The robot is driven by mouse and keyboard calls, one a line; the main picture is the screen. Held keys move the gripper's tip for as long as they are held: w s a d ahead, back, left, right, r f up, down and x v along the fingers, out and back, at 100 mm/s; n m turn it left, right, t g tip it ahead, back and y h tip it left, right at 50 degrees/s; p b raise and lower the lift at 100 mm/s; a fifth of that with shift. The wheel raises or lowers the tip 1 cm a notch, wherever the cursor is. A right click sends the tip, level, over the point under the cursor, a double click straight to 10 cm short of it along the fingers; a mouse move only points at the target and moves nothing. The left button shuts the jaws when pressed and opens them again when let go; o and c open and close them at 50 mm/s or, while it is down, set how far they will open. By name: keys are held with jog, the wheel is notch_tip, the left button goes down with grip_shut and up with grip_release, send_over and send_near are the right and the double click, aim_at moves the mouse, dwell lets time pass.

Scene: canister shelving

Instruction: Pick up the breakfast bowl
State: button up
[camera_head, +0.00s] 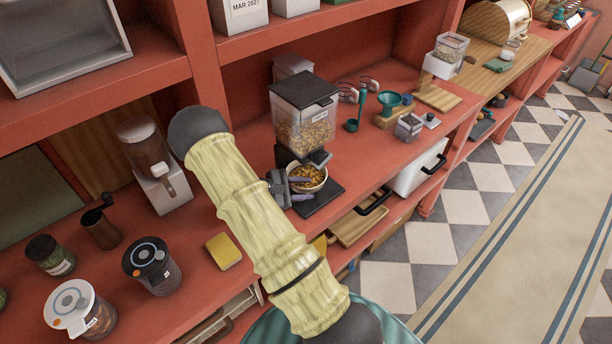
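The breakfast bowl (320,184) is pale and holds brown and yellow cereal. It sits on the dark base (322,201) of a cereal dispenser (304,115), under its spout. My gripper (300,188) is at the bowl's left side. Its two purple-grey fingers show apart, one over the bowl's near left rim and one lower, outside it. The fingers look open; whether they touch the bowl is too small to tell. The bowl's left side is partly hidden by my gripper, and its back by the spout.
Left on the red counter are a yellow sponge (223,251), lidded jars (151,266), a grinder (101,226) and a brown-hopper machine (150,165). An upper shelf overhangs.

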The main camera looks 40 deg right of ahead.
jog(key=shift+x, duration=0.9)
grip_shut()
